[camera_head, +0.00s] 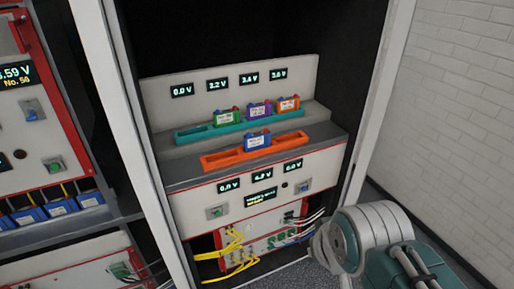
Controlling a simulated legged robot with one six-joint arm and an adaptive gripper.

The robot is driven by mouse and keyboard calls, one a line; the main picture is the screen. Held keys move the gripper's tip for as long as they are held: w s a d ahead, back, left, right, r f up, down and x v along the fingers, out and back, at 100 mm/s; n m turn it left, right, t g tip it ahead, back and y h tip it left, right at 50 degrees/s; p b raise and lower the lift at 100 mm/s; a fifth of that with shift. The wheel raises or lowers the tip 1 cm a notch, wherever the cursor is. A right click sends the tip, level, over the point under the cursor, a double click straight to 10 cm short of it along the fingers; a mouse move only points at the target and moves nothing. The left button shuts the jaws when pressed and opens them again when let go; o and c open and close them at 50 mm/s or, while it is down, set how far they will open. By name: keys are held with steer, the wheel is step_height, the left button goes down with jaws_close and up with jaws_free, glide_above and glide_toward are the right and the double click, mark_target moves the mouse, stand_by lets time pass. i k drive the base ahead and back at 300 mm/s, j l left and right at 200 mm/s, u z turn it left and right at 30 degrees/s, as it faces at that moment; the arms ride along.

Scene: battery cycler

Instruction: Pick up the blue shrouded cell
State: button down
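The blue shrouded cell (257,141) stands upright in the middle of the orange tray (219,161) on the grey shelf of the cabinet. Its front carries a pale label, and small coloured terminals show on top. My gripper is not in view. Only part of my grey and teal arm shows at the lower right, below and to the right of the shelf, well apart from the cell.
Behind stands a teal tray (192,134) with a green cell (226,116), a purple cell (260,110) and an orange cell (289,103); its left end is empty. White cabinet posts (128,130) flank the opening. Yellow cables (240,262) hang below.

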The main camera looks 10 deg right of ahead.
mark_target(253, 142)
steer(key=i+l, duration=0.15)
steer(key=i, duration=0.2)
steer(key=i+l, duration=0.2)
steer(key=i, duration=0.2)
steer(key=i+l, duration=0.15)
steer(key=i, duration=0.2)
